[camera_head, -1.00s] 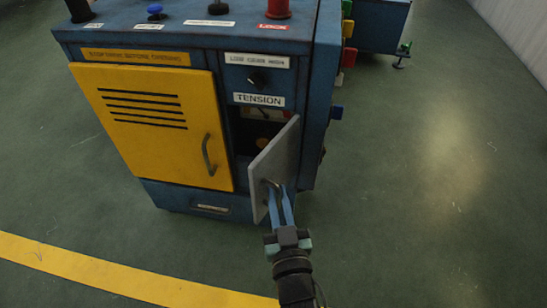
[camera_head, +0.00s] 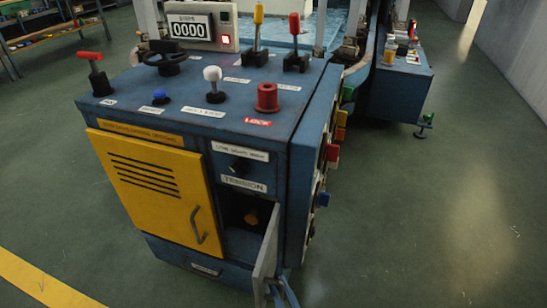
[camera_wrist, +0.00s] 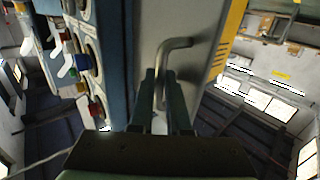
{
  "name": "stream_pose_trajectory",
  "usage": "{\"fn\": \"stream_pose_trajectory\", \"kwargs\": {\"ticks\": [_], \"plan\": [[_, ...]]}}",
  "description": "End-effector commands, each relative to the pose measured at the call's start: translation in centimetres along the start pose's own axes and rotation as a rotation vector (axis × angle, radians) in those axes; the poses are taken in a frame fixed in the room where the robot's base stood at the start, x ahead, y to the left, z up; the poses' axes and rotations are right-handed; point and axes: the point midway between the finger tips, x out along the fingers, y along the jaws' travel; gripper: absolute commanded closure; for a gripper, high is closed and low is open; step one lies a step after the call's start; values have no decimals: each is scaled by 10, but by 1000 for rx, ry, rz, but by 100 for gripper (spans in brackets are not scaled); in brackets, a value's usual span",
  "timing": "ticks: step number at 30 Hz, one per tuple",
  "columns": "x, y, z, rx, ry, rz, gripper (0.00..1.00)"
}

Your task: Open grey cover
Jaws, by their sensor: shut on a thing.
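The grey cover (camera_head: 266,254) stands swung out from the blue machine's front, below the TENSION label. It appears nearly edge-on in the head view. Behind it the dark compartment (camera_head: 238,209) shows, with an orange-yellow round part (camera_head: 251,217) inside. My gripper (camera_head: 283,291) is at the cover's outer face, partly cut off by the bottom edge of the picture. In the wrist view, my gripper's fingers (camera_wrist: 164,88) are shut around the cover's bent metal handle (camera_wrist: 174,44), in front of the grey panel (camera_wrist: 205,22).
A yellow louvred door (camera_head: 150,190) with its own handle is shut to the left of the compartment. Coloured knobs (camera_head: 332,153) stick out from the machine's right side. Levers and a red LOCK knob (camera_head: 267,97) stand on top. The green floor (camera_head: 420,230) to the right is clear.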

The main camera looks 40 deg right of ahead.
Motion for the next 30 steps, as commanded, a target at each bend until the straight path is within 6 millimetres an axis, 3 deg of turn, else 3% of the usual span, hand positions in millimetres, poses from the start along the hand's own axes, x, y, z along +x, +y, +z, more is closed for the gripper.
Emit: {"fn": "stream_pose_trajectory", "kwargs": {"ticks": [18, 19, 21, 30], "plan": [[-3, 6, -2, 3, 3, 23, 100], [-3, 6, -2, 3, 3, 23, 82], [-3, 6, -1, 3, 3, 22, 73], [-6, 5, 0, 1, -1, 21, 73]]}}
